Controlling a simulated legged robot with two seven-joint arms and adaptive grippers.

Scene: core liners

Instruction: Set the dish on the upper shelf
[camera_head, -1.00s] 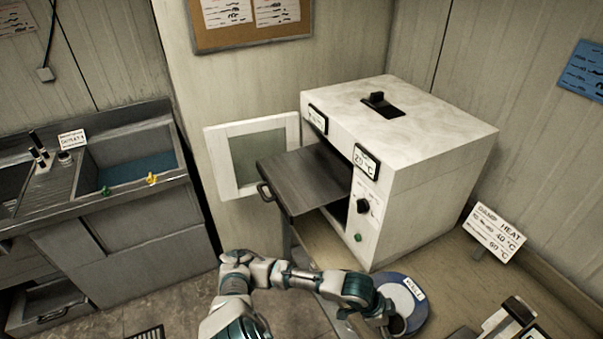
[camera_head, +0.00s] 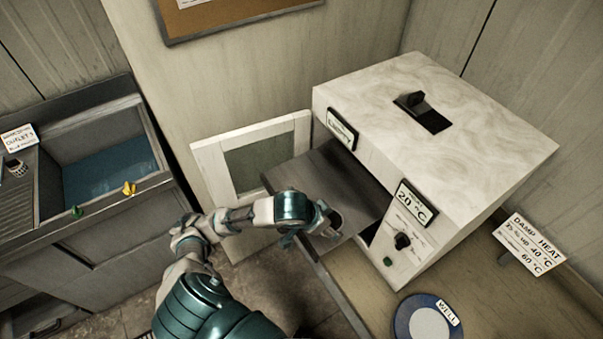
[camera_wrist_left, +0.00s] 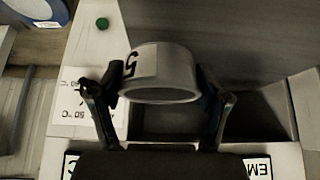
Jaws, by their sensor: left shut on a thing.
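A small round pale dish (camera_wrist_left: 160,75) with a "5" label is held between the two fingers of my left gripper (camera_wrist_left: 158,95) in the left wrist view. In the head view my left gripper (camera_head: 327,226) is at the near edge of a dark pulled-out shelf (camera_head: 320,172) of the white oven. The gripper partly hides the dish there. I cannot tell whether the dish touches the shelf or is above it. My right gripper is not in view.
The white oven (camera_head: 450,130) stands on the bench with its door (camera_head: 255,160) swung open to the left. A blue-rimmed plate marked "WELL" (camera_head: 405,318) lies on the bench in front. A sign (camera_head: 530,245) stands at right. A sink (camera_head: 100,160) is at left.

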